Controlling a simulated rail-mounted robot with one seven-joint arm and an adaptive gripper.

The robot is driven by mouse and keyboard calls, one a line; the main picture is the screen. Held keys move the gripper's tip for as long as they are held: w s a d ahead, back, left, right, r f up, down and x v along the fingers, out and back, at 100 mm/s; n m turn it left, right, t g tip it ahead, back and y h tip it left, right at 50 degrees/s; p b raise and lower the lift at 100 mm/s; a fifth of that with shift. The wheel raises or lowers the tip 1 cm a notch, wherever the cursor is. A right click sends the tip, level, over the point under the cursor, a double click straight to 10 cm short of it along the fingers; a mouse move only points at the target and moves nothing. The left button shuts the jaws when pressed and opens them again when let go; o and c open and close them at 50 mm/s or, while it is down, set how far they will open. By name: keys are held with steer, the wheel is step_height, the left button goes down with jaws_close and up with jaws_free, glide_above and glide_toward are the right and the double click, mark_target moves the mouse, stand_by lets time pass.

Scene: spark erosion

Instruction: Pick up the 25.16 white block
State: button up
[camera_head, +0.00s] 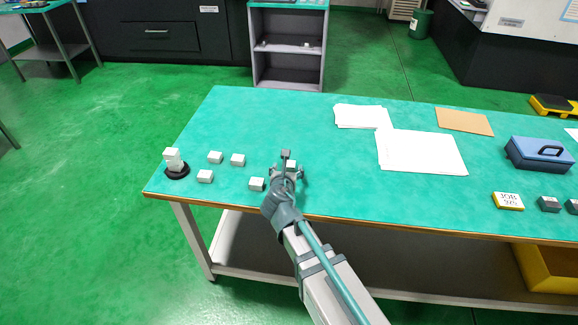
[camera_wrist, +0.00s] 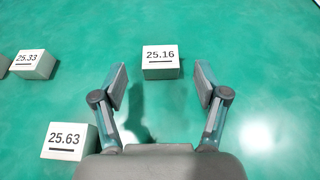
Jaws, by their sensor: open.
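The white block labelled 25.16 (camera_wrist: 160,69) sits on the green table in the wrist view, just beyond and between my fingertips, with its label facing up. My gripper (camera_wrist: 161,84) is open and empty, one finger on each side of the line to this block, with no contact visible. In the head view my gripper (camera_head: 286,169) is low over the table near its front edge. A white block (camera_head: 291,164) shows partly hidden behind it there, which appears to be 25.16.
Block 25.63 (camera_wrist: 67,141) stands close by my gripper's left side. Block 25.33 (camera_wrist: 33,65) is farther left. More white blocks (camera_head: 215,157) and a stack (camera_head: 172,158) on a black disc lie left. Papers (camera_head: 420,152) and a blue box (camera_head: 540,152) are right.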

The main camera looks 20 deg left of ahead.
mark_target(289, 165)
steer(key=x, duration=0.4)
steer(key=shift+w, duration=0.25)
steer(key=shift+c, duration=0.3)
jaws_close()
